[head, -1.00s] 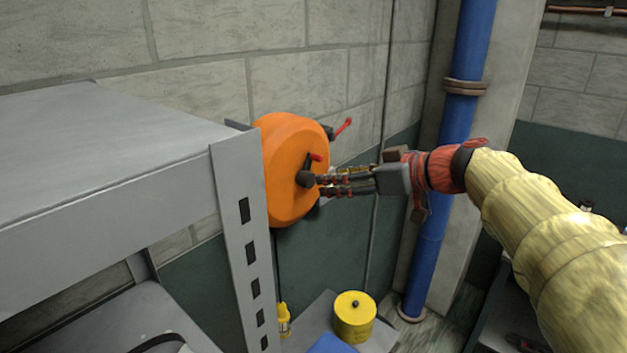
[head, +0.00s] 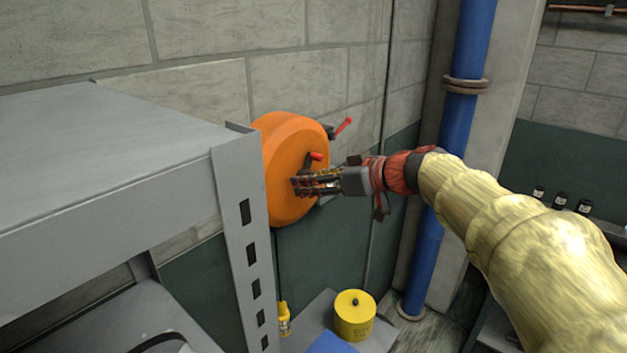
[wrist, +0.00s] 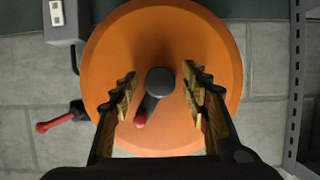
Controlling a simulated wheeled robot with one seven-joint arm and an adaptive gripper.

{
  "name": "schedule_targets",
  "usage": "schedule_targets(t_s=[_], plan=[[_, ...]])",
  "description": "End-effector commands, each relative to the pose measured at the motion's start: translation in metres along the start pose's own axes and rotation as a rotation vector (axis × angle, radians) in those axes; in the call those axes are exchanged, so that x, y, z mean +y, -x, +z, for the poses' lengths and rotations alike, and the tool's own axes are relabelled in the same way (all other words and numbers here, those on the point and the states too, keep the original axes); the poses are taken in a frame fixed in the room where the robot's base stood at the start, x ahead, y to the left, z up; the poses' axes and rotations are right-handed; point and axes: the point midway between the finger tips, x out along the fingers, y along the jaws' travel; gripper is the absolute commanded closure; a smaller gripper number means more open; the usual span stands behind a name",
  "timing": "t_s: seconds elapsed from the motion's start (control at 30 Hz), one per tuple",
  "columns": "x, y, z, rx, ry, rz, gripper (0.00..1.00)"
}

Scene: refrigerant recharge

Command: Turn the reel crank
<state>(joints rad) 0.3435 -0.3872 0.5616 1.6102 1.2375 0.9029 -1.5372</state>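The orange reel (head: 285,150) is mounted by the block wall, beside the shelf post. Its crank has a dark hub (wrist: 160,81), a short dark arm and a red knob (wrist: 140,120); the knob also shows in the head view (head: 316,156). My gripper (head: 298,184) is at the reel's face. In the wrist view my gripper (wrist: 163,88) is open, with one finger on each side of the hub and crank arm. Gaps show between the fingers and the hub. In the head view the fingers hide most of the hub.
A grey shelf (head: 105,150) with a slotted post (head: 240,215) stands close left of the reel. A red-handled lever (head: 343,126) sticks out behind the reel. A blue pipe (head: 456,120) rises to the right. A yellow canister (head: 354,315) stands below.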

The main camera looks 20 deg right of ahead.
Motion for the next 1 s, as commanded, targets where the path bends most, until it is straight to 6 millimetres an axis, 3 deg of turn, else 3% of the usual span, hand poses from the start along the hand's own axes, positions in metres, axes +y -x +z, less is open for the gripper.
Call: schedule_targets(t_s=[0.7, 1.0], plan=[[-0.0001, 0.0003, 0.0001, 0.0, 0.0, 0.0, 0.96], [0.0005, -0.0002, 0.0013, -0.001, -0.036, -0.016, 0.96]])
